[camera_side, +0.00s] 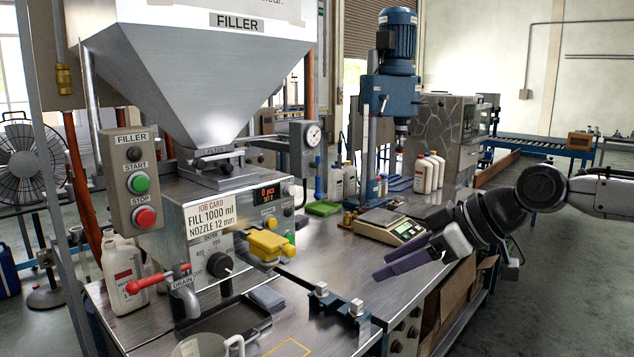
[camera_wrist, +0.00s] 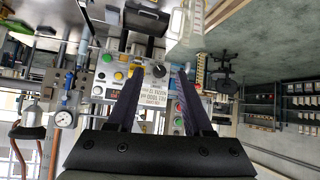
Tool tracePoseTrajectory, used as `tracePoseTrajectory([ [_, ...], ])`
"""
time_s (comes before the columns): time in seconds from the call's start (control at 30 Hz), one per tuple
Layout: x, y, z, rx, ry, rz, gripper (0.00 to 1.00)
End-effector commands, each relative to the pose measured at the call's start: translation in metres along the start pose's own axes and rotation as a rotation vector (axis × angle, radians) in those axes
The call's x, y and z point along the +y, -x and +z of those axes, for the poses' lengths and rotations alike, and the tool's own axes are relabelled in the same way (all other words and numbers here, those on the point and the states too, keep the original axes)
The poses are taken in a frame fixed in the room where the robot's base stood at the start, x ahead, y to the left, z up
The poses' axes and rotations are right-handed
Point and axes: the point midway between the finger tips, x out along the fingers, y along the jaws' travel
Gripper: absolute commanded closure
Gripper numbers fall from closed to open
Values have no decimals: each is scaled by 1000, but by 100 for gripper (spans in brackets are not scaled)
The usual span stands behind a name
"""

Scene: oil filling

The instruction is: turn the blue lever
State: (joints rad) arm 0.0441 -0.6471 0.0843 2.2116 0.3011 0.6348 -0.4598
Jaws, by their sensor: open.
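A blue upright handle (camera_side: 318,182) stands below the round pressure gauge (camera_side: 313,134), behind the filler machine; it looks like the blue lever. In the wrist view the gauge (camera_wrist: 64,119) shows at the left, with a small blue part (camera_wrist: 70,84) near it. My gripper (camera_side: 380,267) is at the right in the side view, over the bench's right edge, with two purple fingers spread and nothing between them. It is well apart from the blue handle, in front and to its right. In the wrist view the open fingers (camera_wrist: 160,72) point towards the filler's control panel.
A blue drill press (camera_side: 391,95) stands behind. Bare bench top lies between the yellow block and the scale.

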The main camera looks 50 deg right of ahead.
Motion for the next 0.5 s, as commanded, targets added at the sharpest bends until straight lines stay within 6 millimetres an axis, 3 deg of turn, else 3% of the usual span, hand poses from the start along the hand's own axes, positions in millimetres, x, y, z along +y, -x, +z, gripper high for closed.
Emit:
tracePoseTrajectory([
  [0.03, 12, -8, -31, 54, -1, 12, 49],
  [0.1, 33, -19, -75, 136, -5, 40, 49],
  [0.2, 78, -39, -130, 236, -28, 108, 49],
  [0.3, 135, -63, -167, 304, -75, 193, 49],
  [0.4, 193, -88, -181, 333, -145, 270, 49],
  [0.5, 235, -111, -173, 321, -218, 310, 49],
])
